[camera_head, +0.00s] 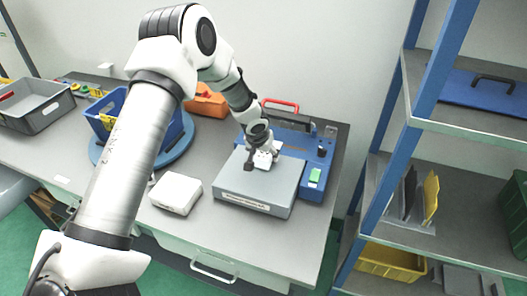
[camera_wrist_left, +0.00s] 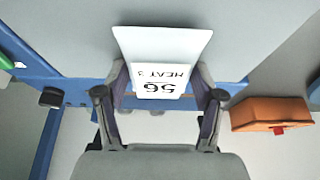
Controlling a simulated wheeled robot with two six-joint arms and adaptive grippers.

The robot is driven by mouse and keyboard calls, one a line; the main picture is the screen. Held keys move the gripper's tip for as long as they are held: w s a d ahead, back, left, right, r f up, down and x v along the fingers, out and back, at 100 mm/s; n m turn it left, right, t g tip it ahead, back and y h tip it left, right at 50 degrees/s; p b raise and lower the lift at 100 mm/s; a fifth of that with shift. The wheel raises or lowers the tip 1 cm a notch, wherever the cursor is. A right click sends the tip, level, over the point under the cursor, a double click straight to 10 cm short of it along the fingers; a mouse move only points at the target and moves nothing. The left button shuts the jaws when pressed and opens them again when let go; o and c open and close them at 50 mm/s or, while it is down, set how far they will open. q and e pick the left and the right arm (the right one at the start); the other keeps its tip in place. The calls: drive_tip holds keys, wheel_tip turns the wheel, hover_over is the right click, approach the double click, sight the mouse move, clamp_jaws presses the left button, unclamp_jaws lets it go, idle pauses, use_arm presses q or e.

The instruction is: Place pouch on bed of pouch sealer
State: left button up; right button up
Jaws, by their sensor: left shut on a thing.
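The pouch (camera_wrist_left: 163,48) is a pale flat piece with a white label reading "56 HEAT 3", upside down in the left wrist view. My left gripper (camera_wrist_left: 160,74) is shut on it, with one finger at each side. In the head view my left gripper (camera_head: 262,156) is over the back part of the grey bed (camera_head: 262,187) of the blue pouch sealer (camera_head: 318,155), with the pouch (camera_head: 262,161) showing small and white. I cannot tell whether the pouch touches the bed. My right gripper is not in view.
A white box (camera_head: 176,193) stands left of the sealer. An orange case (camera_head: 207,101) lies behind my arm. A blue bin (camera_head: 103,115) on a round blue base (camera_head: 176,148) and a grey tray (camera_head: 40,108) are further left. A blue-post shelf (camera_head: 418,120) stands at right.

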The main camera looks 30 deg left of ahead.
use_arm(q)
drive_tip(key=shift+s+f+b, duration=0.1)
drive_tip(key=shift+b, duration=0.25)
drive_tip(key=o, duration=1.1)
drive_tip(key=shift+c, duration=0.2)
drive_tip(key=shift+o, duration=0.6)
drive_tip(key=shift+r+p, duration=0.25)
drive_tip(key=shift+p, duration=0.1)
drive_tip(key=b+v, duration=0.2)
drive_tip(key=v, duration=1)
drive_tip(key=shift+s+f, duration=0.1)
